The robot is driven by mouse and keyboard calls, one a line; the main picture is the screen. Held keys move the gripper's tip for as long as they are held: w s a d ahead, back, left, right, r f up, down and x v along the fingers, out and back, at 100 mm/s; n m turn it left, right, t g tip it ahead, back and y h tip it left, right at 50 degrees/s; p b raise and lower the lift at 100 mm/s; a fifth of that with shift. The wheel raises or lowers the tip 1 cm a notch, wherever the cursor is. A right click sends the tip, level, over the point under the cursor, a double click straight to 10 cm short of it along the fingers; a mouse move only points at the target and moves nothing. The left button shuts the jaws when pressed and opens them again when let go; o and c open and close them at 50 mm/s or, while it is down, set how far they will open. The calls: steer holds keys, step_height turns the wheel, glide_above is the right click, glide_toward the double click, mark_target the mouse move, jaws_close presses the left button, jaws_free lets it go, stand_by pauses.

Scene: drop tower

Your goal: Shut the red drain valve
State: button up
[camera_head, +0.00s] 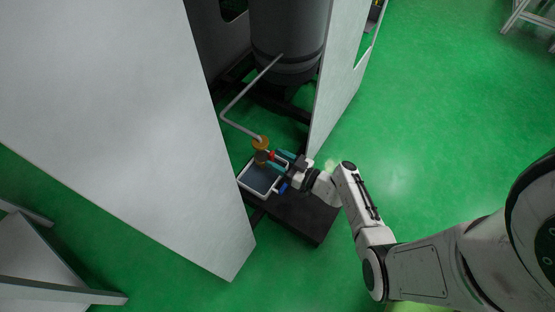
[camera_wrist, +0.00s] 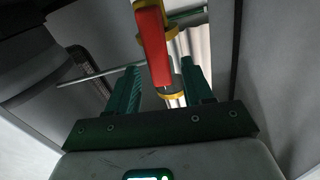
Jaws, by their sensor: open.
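The red drain valve shows as a red lever (camera_wrist: 152,45) with yellow-brass parts around it in the wrist view. In the head view the yellow valve fitting (camera_head: 261,142) sits at the lower end of a grey pipe, and a small bit of the red lever (camera_head: 272,156) shows beside it. My gripper (camera_head: 281,159) is right at the valve, coming from the right. In the wrist view my gripper (camera_wrist: 160,68) is open, and the lever's near end appears between the two teal fingers with a gap on each side. I cannot tell its exact depth between them.
A shallow white-rimmed tray (camera_head: 250,187) lies under the valve on a dark base (camera_head: 305,218). A large pale panel (camera_head: 130,110) stands left and another (camera_head: 340,75) right, leaving a narrow opening. A dark tank (camera_head: 290,35) stands behind.

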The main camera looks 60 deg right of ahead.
steer(key=shift+w, duration=0.2)
steer(key=shift+c, duration=0.2)
jaws_close()
stand_by(0.4)
